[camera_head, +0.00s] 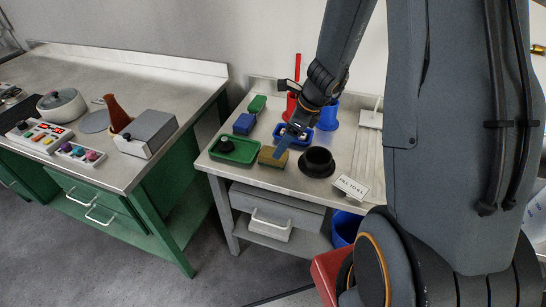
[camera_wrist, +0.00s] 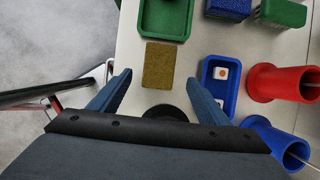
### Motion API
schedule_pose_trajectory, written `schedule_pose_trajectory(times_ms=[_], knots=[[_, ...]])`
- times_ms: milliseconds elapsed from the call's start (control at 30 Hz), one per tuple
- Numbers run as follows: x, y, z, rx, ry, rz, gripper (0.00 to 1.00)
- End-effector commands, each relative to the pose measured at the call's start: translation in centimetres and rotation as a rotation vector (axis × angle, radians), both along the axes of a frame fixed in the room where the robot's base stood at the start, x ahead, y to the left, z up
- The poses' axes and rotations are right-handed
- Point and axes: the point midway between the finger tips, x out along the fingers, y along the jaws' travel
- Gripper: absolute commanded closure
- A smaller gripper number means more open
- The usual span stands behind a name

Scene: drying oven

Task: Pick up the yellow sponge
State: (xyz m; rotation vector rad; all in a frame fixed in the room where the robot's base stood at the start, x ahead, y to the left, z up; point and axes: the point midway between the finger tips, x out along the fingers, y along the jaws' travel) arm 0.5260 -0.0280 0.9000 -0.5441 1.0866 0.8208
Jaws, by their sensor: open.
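The yellow sponge (camera_head: 270,156) lies flat on the small metal table, near its front edge, between the green tray and the black round object. In the wrist view the sponge (camera_wrist: 159,65) is a mustard-brown block just ahead of my gripper. My gripper (camera_wrist: 157,88) is open, with one blue finger on each side and the sponge between and slightly beyond the fingertips. In the head view my gripper (camera_head: 288,141) hangs over the table close to the sponge and hides part of that area. I cannot tell its exact height above the sponge.
A green tray (camera_wrist: 143,28) is left of the sponge. A blue tray (camera_wrist: 208,93) with a white block is right. Blue block (camera_head: 244,123), green block (camera_head: 257,104), red cup (camera_wrist: 277,84), blue cup (camera_wrist: 278,138) and black round object (camera_head: 318,161) stand nearby.

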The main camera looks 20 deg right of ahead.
Motion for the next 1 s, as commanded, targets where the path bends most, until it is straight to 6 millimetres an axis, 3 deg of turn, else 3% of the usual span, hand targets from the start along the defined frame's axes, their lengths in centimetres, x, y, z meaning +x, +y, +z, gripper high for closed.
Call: schedule_pose_trajectory(times_ms=[533,900,1000], knots=[[1.3,2.2,-5.4,-0.003,0.002,0.009,0.30],[1.5,2.4,-6.1,-0.003,-0.001,0.009,0.30],[1.5,2.4,-6.1,-0.003,-0.001,0.009,0.47]])
